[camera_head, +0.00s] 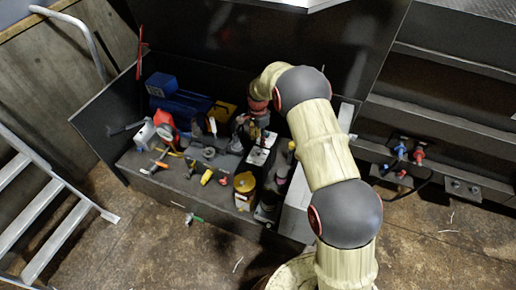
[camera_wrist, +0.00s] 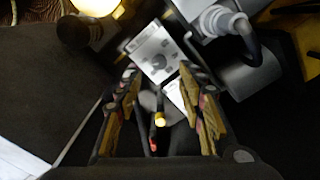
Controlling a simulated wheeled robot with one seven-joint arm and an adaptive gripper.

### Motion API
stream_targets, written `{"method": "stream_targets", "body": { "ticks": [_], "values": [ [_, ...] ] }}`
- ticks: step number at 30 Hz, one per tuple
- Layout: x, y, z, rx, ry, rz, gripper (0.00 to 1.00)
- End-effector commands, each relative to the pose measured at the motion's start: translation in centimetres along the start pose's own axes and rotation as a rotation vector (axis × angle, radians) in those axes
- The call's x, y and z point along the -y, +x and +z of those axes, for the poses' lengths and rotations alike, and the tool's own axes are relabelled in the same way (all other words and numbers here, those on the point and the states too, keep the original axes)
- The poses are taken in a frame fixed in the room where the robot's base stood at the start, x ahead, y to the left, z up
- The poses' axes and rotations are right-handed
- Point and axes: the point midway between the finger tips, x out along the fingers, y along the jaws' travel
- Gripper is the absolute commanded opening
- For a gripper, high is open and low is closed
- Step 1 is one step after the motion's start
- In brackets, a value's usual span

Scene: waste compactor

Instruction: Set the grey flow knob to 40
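A white panel (camera_wrist: 150,45) with a small dark grey round knob (camera_wrist: 158,62) shows ahead of my gripper in the wrist view. The knob's scale and pointer are too small to read. My gripper (camera_wrist: 160,78) is open, with one yellowish finger on each side and the panel beyond the tips. No contact with the knob can be seen. In the head view, a white panel (camera_head: 262,149) sits on the bench just below my gripper (camera_head: 258,132); the knob is not clear there.
The bench (camera_head: 180,187) holds several tools, blue cases (camera_head: 180,100) and a yellow container (camera_head: 244,184). A grey pipe fitting (camera_wrist: 222,20) stands right of the panel in the wrist view. A lit yellow lamp (camera_wrist: 95,6) is at upper left. A stair (camera_head: 45,215) stands at the left.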

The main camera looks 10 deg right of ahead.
Motion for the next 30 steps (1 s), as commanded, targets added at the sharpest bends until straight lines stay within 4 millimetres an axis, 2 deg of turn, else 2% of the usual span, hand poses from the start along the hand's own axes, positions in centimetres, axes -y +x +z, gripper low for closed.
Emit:
{"method": "stream_targets", "body": {
  "ticks": [15,25,30],
  "values": [
    [-0.1,6.9,0.0,0.0,-0.003,0.002,0.39],
    [-0.1,7.4,0.0,0.0,-0.004,0.001,0.39],
    [-0.1,7.4,0.0,0.0,-0.004,0.001,0.29]
  ]
}}
